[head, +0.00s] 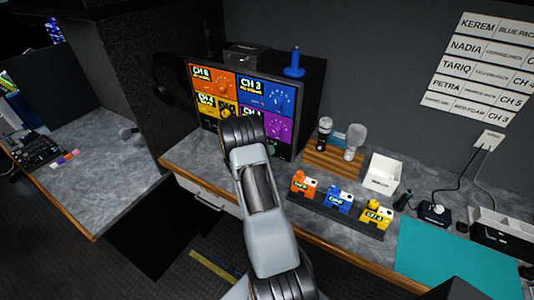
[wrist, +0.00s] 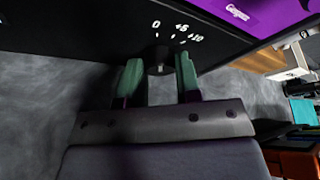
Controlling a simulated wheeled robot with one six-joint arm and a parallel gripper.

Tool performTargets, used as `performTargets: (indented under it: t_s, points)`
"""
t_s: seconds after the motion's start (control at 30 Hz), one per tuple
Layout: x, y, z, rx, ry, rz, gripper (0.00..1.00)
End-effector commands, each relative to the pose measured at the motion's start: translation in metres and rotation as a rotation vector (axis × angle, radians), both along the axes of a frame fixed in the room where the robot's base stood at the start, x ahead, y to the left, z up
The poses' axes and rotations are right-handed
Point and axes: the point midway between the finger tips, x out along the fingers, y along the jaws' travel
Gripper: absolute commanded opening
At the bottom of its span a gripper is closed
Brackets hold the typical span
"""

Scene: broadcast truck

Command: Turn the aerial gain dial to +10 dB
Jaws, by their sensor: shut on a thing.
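The aerial gain dial (wrist: 157,55) is a small dark knob low on a black panel in the wrist view. White marks "0", "+5" and "+10" run in an arc above it and to its right. A small pale mark shows on the knob's near side, but I cannot tell which number the dial points to. My gripper (wrist: 159,76) has its two green fingers on either side of the knob and is shut on it. In the head view my arm hides the dial and the fingers.
The rack (head: 307,100) carries orange, blue, yellow and purple channel panels. On the counter to its right are a wooden stand (head: 333,163) with microphones, a white box (head: 382,174) and several coloured packs on a dark strip. A teal mat (head: 450,270) lies farther right.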

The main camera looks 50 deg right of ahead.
Motion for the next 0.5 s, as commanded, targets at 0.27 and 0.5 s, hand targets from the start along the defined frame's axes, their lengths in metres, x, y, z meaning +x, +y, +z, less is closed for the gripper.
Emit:
performTargets:
  t_s: [0.27,0.5]
  points:
    - [-0.0014,-0.0008,-0.0059,0.048,-0.209,0.000,0.08]
    - [-0.0030,-0.0014,-0.0075,0.101,-0.434,0.000,0.08]
